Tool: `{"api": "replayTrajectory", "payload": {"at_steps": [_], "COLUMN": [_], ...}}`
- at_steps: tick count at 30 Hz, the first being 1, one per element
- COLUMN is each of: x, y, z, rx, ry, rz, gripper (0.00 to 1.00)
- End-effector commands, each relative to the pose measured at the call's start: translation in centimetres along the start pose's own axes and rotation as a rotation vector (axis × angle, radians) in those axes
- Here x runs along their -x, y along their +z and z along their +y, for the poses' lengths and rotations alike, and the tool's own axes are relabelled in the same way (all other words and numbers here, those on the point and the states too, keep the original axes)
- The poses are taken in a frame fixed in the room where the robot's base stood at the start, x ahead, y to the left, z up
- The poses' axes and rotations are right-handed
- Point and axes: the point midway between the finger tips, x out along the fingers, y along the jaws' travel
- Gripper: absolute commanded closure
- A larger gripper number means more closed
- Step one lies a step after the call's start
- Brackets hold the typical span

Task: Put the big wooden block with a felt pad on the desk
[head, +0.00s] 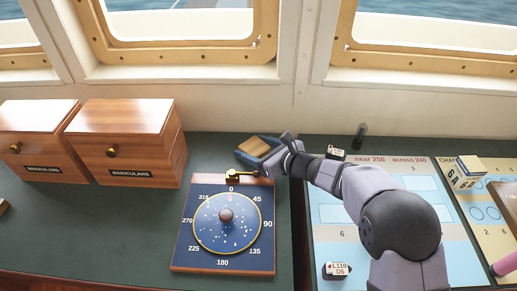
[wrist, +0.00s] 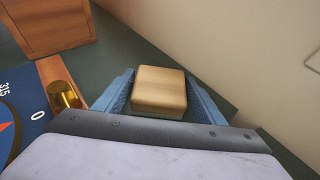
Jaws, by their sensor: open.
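A square, light wooden block (head: 253,146) is at the back of the dark green desk (head: 150,225), behind the dial board. In the wrist view the block (wrist: 159,87) sits between the two blue fingers of my gripper (wrist: 160,84). Small gaps seem to show at its sides. My gripper also shows in the head view (head: 258,150), low at the block, with its jaws open. A thin darker strip shows under the block's near edge; I cannot tell if it is felt. The block's underside is hidden.
Two wooden binoculars boxes (head: 122,145) stand at the left. The blue dial board (head: 226,225), with a brass fitting (head: 233,175), lies in front of the gripper. A chart with small white blocks (head: 338,269) lies at the right. The desk left of the dial is clear.

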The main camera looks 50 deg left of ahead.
Motion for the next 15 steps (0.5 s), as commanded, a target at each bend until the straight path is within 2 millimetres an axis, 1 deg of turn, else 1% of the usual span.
{"api": "replayTrajectory", "payload": {"at_steps": [4, 8, 11, 15], "x": [0.2, 1.4, 2.9, 5.3], "y": [0.5, 0.2, 0.2, 0.2], "z": [0.0, -0.1, -0.1, -0.2], "rx": [-0.001, 0.0, 0.001, 0.001], "ry": [0.0, -0.002, -0.003, -0.004], "rz": [0.0, 0.0, -0.001, -0.001], "gripper": [0.36, 0.36, 0.36, 0.36]}}
